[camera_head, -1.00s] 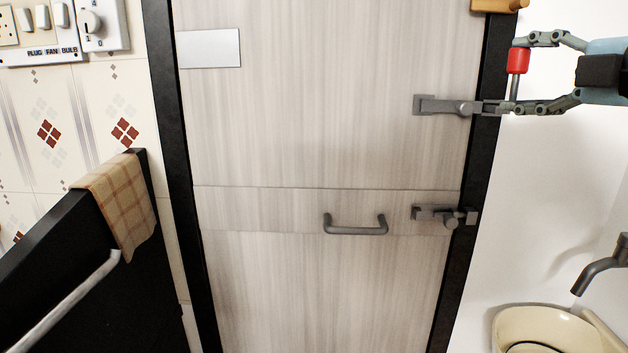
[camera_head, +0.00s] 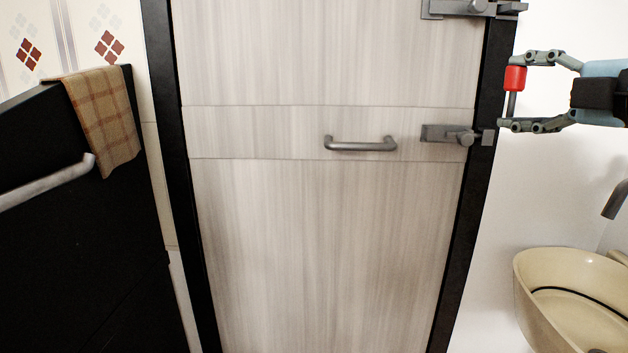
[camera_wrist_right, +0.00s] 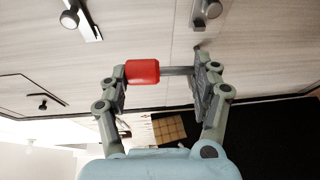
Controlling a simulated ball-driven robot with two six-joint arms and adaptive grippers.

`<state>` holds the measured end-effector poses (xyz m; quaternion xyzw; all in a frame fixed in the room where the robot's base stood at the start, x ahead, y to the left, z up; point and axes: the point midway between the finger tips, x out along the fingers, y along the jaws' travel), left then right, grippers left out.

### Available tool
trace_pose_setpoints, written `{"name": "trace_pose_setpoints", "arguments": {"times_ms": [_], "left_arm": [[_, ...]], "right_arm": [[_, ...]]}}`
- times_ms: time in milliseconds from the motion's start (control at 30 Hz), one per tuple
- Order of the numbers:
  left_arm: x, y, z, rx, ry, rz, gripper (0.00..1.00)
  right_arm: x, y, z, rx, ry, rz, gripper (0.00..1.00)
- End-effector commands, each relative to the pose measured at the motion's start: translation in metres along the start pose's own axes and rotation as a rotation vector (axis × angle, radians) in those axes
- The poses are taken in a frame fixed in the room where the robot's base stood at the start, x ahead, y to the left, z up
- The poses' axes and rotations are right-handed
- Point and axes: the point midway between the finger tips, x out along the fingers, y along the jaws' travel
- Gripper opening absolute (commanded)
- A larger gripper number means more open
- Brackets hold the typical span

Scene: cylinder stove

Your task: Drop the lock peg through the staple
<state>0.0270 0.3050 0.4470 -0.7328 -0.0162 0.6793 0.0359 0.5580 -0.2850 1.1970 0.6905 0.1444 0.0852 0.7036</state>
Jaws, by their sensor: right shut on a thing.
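The lock peg has a red head (camera_head: 515,78) and a thin grey shaft (camera_head: 512,104). My right gripper (camera_head: 507,93) is shut on it lengthwise, one finger at the head and one at the shaft end. The peg is upright, right of the door's black frame. The right wrist view shows the red head (camera_wrist_right: 142,71) between the fingers (camera_wrist_right: 160,71). A lower bolt (camera_head: 448,135) sits on the door, with a small grey staple-like bracket (camera_head: 488,137) at its right end. The peg is apart from it, up and right. An upper bolt (camera_head: 462,8) is cut by the top edge. My left gripper is out of view.
A grey door handle (camera_head: 360,144) is left of the lower bolt. A beige basin (camera_head: 535,275) and a tap (camera_head: 615,200) are at the lower right. A black panel (camera_head: 80,270) with a checked towel (camera_head: 103,115) stands left. The white wall around my gripper looks clear.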

Motion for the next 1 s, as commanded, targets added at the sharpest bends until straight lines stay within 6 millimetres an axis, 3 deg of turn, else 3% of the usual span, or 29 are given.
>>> {"name": "trace_pose_setpoints", "arguments": {"times_ms": [133, 233, 300, 400, 500, 600, 767, 1000], "left_arm": [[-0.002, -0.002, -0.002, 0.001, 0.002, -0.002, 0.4], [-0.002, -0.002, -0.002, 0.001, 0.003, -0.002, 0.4], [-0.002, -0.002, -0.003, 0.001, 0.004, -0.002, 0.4], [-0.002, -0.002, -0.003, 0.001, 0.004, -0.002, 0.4], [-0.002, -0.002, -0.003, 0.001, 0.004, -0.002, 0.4], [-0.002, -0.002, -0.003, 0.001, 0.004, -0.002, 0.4], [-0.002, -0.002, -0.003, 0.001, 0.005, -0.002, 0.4], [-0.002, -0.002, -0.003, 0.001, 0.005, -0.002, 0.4]], "right_arm": [[-0.009, -0.056, -0.015, 0.01, 0.015, -0.011, 0.38], [-0.026, -0.103, -0.042, 0.01, 0.051, -0.011, 0.38], [-0.04, -0.127, -0.062, 0.006, 0.081, -0.007, 0.38], [-0.059, -0.146, -0.086, 0.0, 0.119, -0.004, 0.38], [-0.074, -0.153, -0.105, -0.007, 0.147, 0.0, 0.38], [-0.082, -0.14, -0.116, -0.017, 0.167, 0.005, 0.38], [-0.082, -0.127, -0.117, -0.018, 0.173, 0.002, 0.38], [-0.082, -0.126, -0.116, -0.014, 0.173, 0.001, 0.38]]}}
